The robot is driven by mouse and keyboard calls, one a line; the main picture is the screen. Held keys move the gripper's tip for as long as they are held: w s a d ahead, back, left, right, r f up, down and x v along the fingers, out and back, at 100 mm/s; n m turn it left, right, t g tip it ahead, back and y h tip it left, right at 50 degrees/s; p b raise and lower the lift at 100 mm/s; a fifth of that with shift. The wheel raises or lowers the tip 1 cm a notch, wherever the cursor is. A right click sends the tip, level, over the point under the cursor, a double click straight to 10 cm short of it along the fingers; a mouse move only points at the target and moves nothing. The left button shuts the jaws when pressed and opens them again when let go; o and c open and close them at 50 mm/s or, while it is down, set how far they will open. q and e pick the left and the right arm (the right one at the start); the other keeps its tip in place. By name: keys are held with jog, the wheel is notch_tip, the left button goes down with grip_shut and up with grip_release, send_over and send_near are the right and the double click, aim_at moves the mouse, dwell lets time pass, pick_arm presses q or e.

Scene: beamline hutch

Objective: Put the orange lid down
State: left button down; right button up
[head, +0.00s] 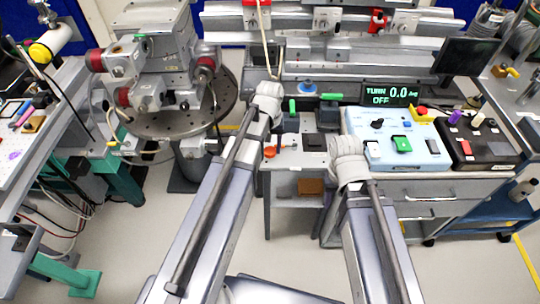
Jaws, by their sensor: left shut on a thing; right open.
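A small orange piece (270,151), which looks like the orange lid, shows at the front left of the grey bench top in the head view. My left gripper (274,142) is shut on it, partly hidden by my own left wrist. I cannot tell whether the lid touches the bench top. My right gripper (316,142) is open and apart from the lid, to its right over the same bench. Its fingertips are small and hard to make out.
A display (391,94) reads "TURN 0.0" and "OFF". A light blue control box (397,153) and a black box (478,150) stand on the right. A round perforated table (180,120) is at the left. A blue knob (307,88) is behind the grippers.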

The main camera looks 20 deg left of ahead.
aim_at(270, 150)
pick_arm(q)
jog(key=shift+f+b, duration=1.4)
jog(key=shift+f, duration=0.3)
jog(key=shift+f, duration=0.15)
jog(key=shift+c, duration=1.2)
grip_release()
jog(key=shift+r, duration=0.2)
notch_tip(270, 150, up, 12)
jog(key=p, duration=1.2)
jog(key=s+d+m+y, duration=0.1)
jog(key=s+d+m, duration=0.6)
jog(key=s+d, duration=0.5)
jog(key=shift+s, duration=1)
